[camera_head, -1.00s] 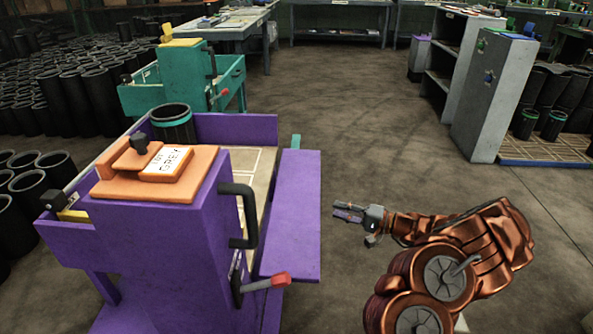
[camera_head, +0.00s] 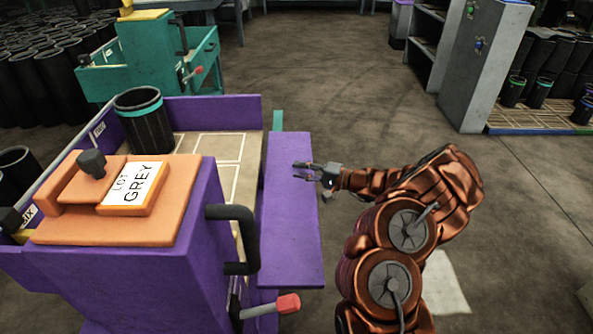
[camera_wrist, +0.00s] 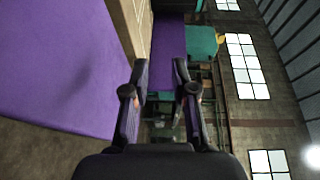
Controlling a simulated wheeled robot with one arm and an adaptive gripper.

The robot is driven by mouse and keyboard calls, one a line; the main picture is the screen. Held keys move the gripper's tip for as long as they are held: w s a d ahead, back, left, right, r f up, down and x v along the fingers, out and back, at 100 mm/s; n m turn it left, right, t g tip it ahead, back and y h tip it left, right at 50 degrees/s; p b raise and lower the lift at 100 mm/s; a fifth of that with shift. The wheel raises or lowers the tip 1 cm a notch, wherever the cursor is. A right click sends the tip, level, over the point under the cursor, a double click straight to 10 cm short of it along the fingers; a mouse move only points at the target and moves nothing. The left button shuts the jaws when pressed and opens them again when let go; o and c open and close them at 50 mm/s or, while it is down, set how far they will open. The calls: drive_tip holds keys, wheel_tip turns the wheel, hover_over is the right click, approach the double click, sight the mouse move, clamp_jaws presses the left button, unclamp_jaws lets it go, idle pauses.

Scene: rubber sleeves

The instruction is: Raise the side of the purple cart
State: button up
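The purple cart (camera_head: 140,285) stands at the left in the head view, with an orange top and a white "LOT GREY" card (camera_head: 135,184). Its purple side panel (camera_head: 287,225) hangs outward along the right edge of the bed, lowered and showing its broad face. My gripper (camera_head: 297,170) is open and empty at the panel's far right part; I cannot tell whether it touches. In the wrist view the gripper fingers (camera_wrist: 164,78) are apart, with the purple panel (camera_wrist: 65,70) filling the left.
A black sleeve with a teal band (camera_head: 145,122) stands on the cart's bed. A red-tipped lever (camera_head: 287,303) juts from the cart's near end. A teal cart (camera_head: 150,65) stands behind. A grey cabinet (camera_head: 485,65) is at the right, with clear floor between.

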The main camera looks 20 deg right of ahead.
drive_tip(key=shift+x, duration=0.8)
drive_tip(key=shift+c, duration=0.3)
clamp_jaws()
drive_tip(key=shift+c, duration=2)
unclamp_jaws()
drive_tip(key=o, duration=0.5)
drive_tip(key=shift+c, duration=0.2)
drive_tip(key=v, duration=1.2)
drive_tip(key=shift+s+r, duration=0.1)
drive_tip(key=shift+c, duration=0.3)
